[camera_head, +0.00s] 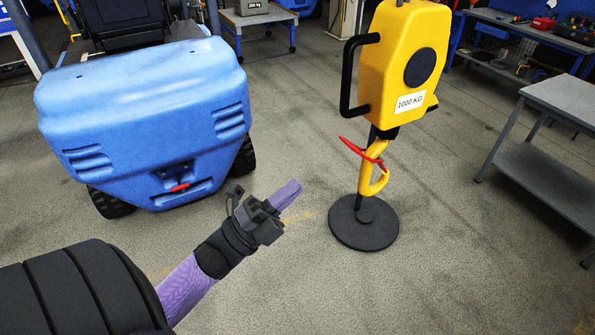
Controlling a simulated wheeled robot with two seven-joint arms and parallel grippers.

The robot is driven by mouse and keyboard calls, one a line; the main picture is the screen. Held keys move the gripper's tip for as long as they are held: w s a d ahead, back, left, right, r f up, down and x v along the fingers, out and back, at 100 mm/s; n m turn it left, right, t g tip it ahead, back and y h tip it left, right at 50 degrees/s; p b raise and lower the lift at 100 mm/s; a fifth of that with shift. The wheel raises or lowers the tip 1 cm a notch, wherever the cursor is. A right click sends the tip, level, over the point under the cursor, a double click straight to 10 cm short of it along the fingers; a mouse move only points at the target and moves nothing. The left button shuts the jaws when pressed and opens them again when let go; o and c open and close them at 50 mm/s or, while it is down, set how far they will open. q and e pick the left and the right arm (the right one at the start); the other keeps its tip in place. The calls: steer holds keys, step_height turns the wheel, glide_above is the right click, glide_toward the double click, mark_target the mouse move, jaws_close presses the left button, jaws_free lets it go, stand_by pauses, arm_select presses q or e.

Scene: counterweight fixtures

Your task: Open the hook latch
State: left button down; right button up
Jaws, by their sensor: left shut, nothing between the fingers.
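A yellow hook (372,175) hangs under a yellow block (393,65) labelled 1000 KG with a black side handle. A red latch (358,149) crosses the upper part of the hook, its left end sticking out up and to the left. A black round weight (363,228) with an upright stem stands on the floor under the hook; the stem reaches up to the hook. My left gripper (289,195) is shut and empty, left of the hook and lower in the picture, apart from the latch. My right gripper is not in view.
A blue vehicle (145,115) stands at the left, behind my left arm. A grey table (560,105) with a lower shelf stands at the right. A workbench (535,32) is at the back right. The floor around the weight is clear.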

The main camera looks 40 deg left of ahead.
arm_select(q)
steer(key=shift+s, duration=0.1)
steer(key=t+h+b, duration=0.2)
steer(key=t+b, duration=0.1)
steer(key=b, duration=1)
glide_toward(367, 158)
steer(key=s+a+f, duration=0.4)
steer(key=s, duration=0.1)
steer(key=p+x, duration=0.6)
steer(key=x, duration=0.8)
steer(key=shift+a+r, duration=0.2)
steer(key=shift+r, duration=0.05)
